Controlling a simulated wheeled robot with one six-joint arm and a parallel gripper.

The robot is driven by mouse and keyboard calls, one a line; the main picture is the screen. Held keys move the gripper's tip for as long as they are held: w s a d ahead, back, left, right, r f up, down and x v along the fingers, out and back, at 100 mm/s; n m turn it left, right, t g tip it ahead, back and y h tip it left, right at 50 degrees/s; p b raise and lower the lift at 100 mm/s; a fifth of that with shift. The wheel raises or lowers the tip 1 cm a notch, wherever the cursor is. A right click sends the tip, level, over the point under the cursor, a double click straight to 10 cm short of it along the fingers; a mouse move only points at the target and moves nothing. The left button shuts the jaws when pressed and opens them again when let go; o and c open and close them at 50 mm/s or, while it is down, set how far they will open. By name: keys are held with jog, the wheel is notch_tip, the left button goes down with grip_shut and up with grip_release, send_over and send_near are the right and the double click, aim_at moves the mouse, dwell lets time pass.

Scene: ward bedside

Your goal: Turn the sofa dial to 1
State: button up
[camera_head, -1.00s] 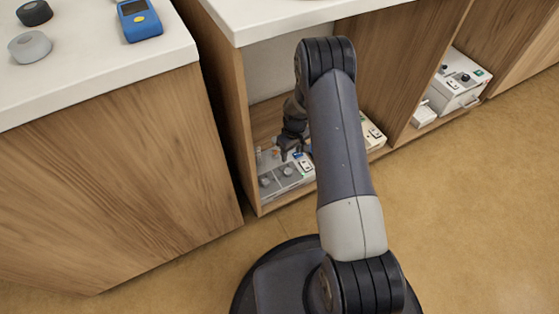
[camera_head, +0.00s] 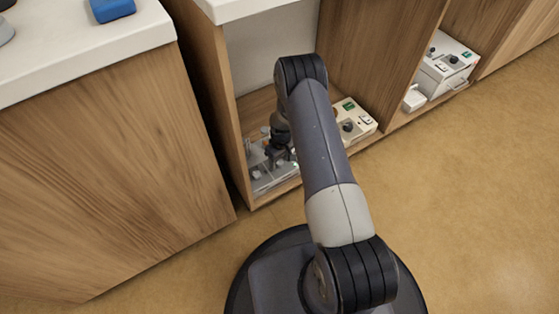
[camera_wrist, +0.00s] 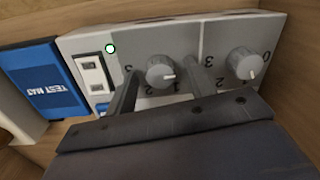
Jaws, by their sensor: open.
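A grey panel (camera_wrist: 222,40) with two grey knobs fills the wrist view; its numerals appear upside down. One knob (camera_wrist: 160,72) sits between my gripper's (camera_wrist: 162,70) two open fingers; its white mark points right and slightly down. The other knob (camera_wrist: 245,63) is to the right, outside the fingers, its white mark pointing down. Which knob is the sofa dial I cannot tell; no such label is readable. Finger contact is unclear. In the head view the panel (camera_head: 264,184) lies low in the open cabinet, partly hidden by my arm, with my gripper (camera_head: 275,152) over it.
Left of the knobs are a green light (camera_wrist: 110,48), white switches (camera_wrist: 94,75) and a blue "TEST" label (camera_wrist: 42,82). A beige box with a dial (camera_head: 352,120) stands to the right, a white device (camera_head: 447,68) in another compartment. Wooden walls enclose the panel.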

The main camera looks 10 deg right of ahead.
jog(key=shift+c, duration=0.4)
jog(key=c, duration=0.9)
jog(key=shift+m, duration=0.3)
jog(key=m+b, duration=0.2)
jog(key=m, duration=0.3)
jog(key=m+b, duration=0.1)
jog(key=m, duration=0.5)
jog(key=shift+t, duration=0.3)
jog(key=o, duration=1)
